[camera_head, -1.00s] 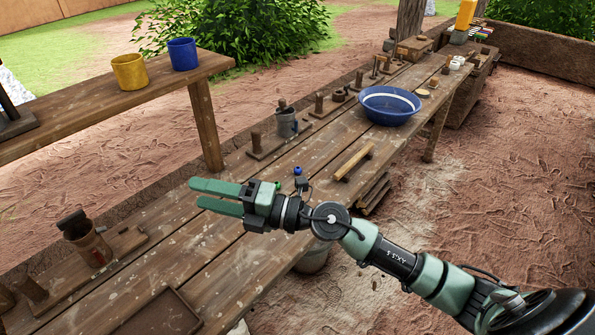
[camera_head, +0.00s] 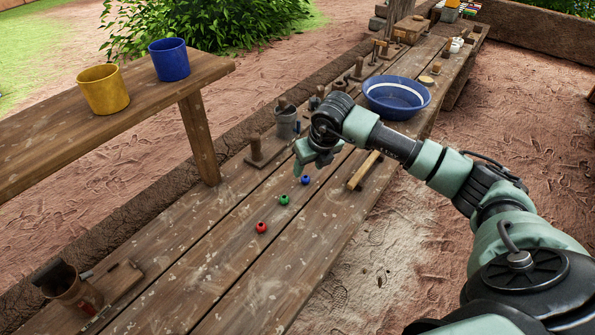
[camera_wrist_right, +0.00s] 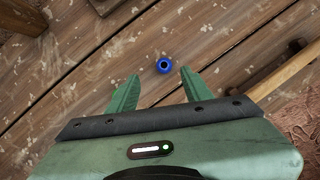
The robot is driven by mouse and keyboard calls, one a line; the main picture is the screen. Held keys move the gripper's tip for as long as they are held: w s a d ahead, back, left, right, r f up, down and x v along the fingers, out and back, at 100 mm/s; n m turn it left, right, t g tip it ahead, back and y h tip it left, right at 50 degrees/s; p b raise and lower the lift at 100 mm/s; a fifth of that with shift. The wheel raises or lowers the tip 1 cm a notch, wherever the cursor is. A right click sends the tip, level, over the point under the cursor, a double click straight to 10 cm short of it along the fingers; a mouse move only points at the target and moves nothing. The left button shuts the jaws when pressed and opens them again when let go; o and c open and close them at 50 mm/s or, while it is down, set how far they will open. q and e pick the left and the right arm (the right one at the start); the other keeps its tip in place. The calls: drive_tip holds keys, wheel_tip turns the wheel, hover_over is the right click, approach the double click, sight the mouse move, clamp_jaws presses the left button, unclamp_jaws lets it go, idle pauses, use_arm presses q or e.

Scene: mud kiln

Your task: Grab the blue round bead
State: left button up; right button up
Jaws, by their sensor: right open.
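The blue round bead (camera_head: 305,180) lies on the wooden workbench (camera_head: 230,265), at the far end of a short row of beads. In the right wrist view the blue bead (camera_wrist_right: 164,65) shows its dark hole, just beyond the fingertips and between their lines, nearer the right finger. My right gripper (camera_head: 300,168) is above the bench, right by the blue bead, with its fingers pointing down. In the right wrist view my right gripper (camera_wrist_right: 162,82) is open, with nothing between its fingers. My left gripper is not in view.
A green bead (camera_head: 284,200) and a red bead (camera_head: 261,227) lie nearer on the bench. A wooden bar (camera_head: 364,170) lies to the right. A grey mug (camera_head: 286,124) and a blue basin (camera_head: 396,97) stand farther back. The near bench is mostly clear.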

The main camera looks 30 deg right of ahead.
sight(307, 178)
drive_tip(key=shift+s+f, duration=0.15)
drive_tip(key=shift+f, duration=0.55)
drive_tip(key=shift+w+d+f+p, duration=0.2)
drive_tip(key=shift+w+f+p, duration=0.15)
drive_tip(key=shift+f, duration=0.2)
drive_tip(key=shift+w+d+f+p, duration=0.2)
drive_tip(key=shift+f+p, duration=0.15)
drive_tip(key=shift+f, duration=0.15)
drive_tip(key=x, duration=0.2)
drive_tip(key=shift+w+f, duration=0.3)
drive_tip(key=shift+f, duration=0.15)
clamp_jaws()
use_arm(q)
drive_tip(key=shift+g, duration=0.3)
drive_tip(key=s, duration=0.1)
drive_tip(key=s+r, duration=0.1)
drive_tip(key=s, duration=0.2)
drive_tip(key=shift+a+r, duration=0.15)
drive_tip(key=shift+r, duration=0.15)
